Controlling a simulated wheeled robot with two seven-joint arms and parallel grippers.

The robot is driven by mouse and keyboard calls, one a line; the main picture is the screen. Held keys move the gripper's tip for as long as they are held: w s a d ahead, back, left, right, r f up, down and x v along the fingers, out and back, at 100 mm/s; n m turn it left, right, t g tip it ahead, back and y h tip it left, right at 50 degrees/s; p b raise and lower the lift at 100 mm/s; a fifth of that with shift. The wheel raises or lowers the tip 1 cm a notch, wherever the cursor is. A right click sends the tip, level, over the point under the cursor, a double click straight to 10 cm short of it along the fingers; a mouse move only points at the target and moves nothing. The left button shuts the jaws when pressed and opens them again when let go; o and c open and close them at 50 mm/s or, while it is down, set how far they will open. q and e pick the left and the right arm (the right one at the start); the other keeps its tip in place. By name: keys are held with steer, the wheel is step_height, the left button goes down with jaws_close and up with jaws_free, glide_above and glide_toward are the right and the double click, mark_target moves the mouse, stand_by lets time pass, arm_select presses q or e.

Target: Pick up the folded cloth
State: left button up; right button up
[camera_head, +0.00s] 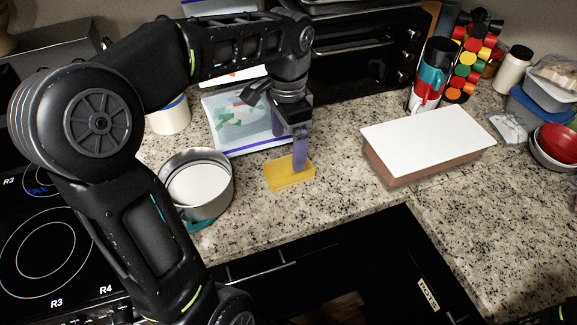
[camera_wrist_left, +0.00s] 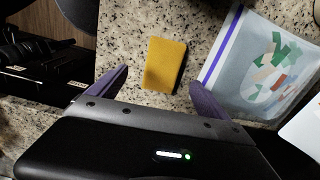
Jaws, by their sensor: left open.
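The folded cloth (camera_head: 290,176) is a small flat yellow rectangle lying on the speckled stone counter, right of a metal pot. In the left wrist view the cloth (camera_wrist_left: 165,64) lies in line with the gap between the two purple fingers. My left gripper (camera_head: 299,153) points down over the cloth, its fingers overlapping the cloth's far side in the head view. The left gripper (camera_wrist_left: 159,76) is open, with nothing held; I cannot tell how far above the cloth its tips are. My right gripper is not in view.
The metal pot (camera_head: 221,196) stands left of the cloth. A clear zip bag (camera_head: 222,134) with a purple edge lies behind it. A white-lidded box (camera_head: 428,139) stands to the right. The counter's front edge is close in front; bare counter lies between cloth and box.

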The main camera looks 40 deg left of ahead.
mark_target(289, 165)
arm_select(q)
steer(key=shift+f, duration=1.3)
steer(key=shift+w+a+f+p, duration=0.15)
steer(key=shift+f+p, duration=0.2)
steer(key=shift+f, duration=1)
steer(key=shift+w+f+p, duration=0.15)
steer(key=shift+f+p, duration=0.2)
steer(key=shift+f, duration=0.95)
steer(key=c, duration=1.5)
steer(key=shift+o, duration=0.2)
steer(key=shift+r, duration=0.15)
step_height(289, 165, up, 10)
steer(key=b, duration=0.1)
